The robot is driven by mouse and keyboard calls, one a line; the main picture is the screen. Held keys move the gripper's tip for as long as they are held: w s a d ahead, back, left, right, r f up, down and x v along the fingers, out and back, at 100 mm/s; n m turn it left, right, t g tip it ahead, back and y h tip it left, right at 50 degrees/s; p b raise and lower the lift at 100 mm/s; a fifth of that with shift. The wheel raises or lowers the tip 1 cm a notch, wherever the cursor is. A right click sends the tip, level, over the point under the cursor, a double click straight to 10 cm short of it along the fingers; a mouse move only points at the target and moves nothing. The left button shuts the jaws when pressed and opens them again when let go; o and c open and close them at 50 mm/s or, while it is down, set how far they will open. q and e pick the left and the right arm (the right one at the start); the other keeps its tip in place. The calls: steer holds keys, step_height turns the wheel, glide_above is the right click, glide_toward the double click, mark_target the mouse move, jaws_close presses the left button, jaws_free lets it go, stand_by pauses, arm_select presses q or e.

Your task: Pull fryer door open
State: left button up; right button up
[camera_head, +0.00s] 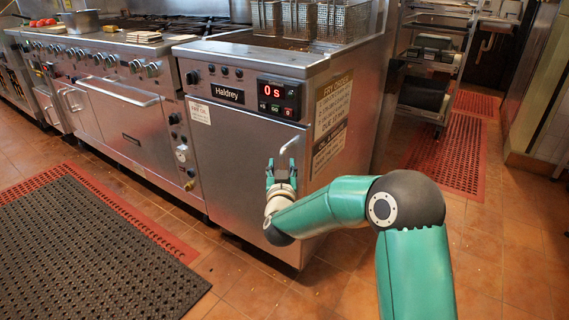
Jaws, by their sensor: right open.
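The fryer door (230,150) is a flat steel panel on the front of the fryer and looks closed. Its bent metal handle (290,144) sticks out near the door's right edge. My right gripper (282,164) is open, just below and in front of the handle, with its two fingers pointing up. I cannot tell whether the fingers touch the handle. The gripper hides part of the lower right of the door. My left gripper is not in view.
Above the door is the control panel with a red display (278,98). Fry baskets (300,18) stand on top. A range with an oven (125,110) adjoins on the left. A black mat (85,250) lies on the tiled floor, and a rack (432,75) stands behind.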

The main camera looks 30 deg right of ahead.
steer(key=shift+x, duration=1.45)
jaws_close()
